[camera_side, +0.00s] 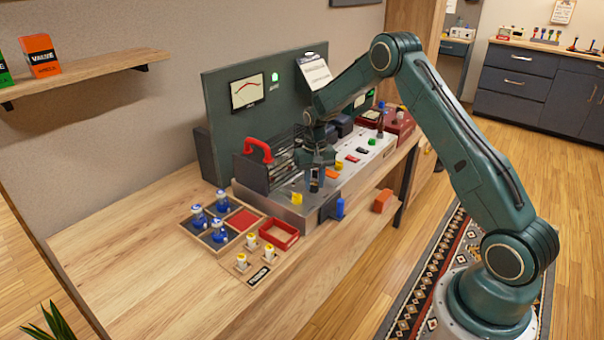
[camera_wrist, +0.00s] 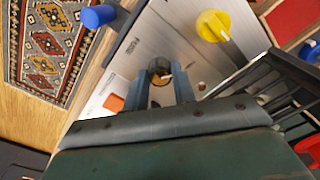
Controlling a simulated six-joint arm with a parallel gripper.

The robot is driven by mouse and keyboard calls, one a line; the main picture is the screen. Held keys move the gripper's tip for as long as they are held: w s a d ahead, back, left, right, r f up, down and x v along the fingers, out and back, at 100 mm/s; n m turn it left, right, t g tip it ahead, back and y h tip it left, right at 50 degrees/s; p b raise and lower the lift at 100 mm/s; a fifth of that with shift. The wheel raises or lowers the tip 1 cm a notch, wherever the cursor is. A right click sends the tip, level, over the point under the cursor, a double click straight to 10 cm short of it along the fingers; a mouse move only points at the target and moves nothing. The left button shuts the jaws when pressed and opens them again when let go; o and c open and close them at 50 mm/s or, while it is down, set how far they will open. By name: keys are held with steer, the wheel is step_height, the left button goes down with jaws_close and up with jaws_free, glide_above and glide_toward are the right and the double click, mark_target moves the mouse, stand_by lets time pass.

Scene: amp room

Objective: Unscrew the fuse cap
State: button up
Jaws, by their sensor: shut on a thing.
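The dark round fuse cap (camera_wrist: 160,70) sits on the metal panel between my fingertips in the wrist view. In the side view it is a small dark shape (camera_side: 314,186) mostly hidden by my fingers. My gripper (camera_side: 316,184) points straight down over the front of the amp chassis (camera_side: 290,213). Its two blue-grey fingers (camera_wrist: 162,88) are shut on the cap, one on each side. The cap appears to be at panel level; I cannot tell how far it is turned.
A yellow knob (camera_side: 297,198) and a blue cylinder (camera_side: 340,208) are close to my gripper. A black grille (camera_wrist: 275,85) and red handle (camera_side: 258,150) stand behind. A red tray (camera_side: 278,246) and blue-topped tubes (camera_side: 219,230) sit left. The bench's front left is clear.

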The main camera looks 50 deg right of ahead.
steer(key=n, duration=1.2)
steer(key=shift+n, duration=0.4)
steer(key=n, duration=1.2)
steer(key=shift+n, duration=0.4)
steer(key=o, duration=1)
steer(key=shift+r, duration=0.1)
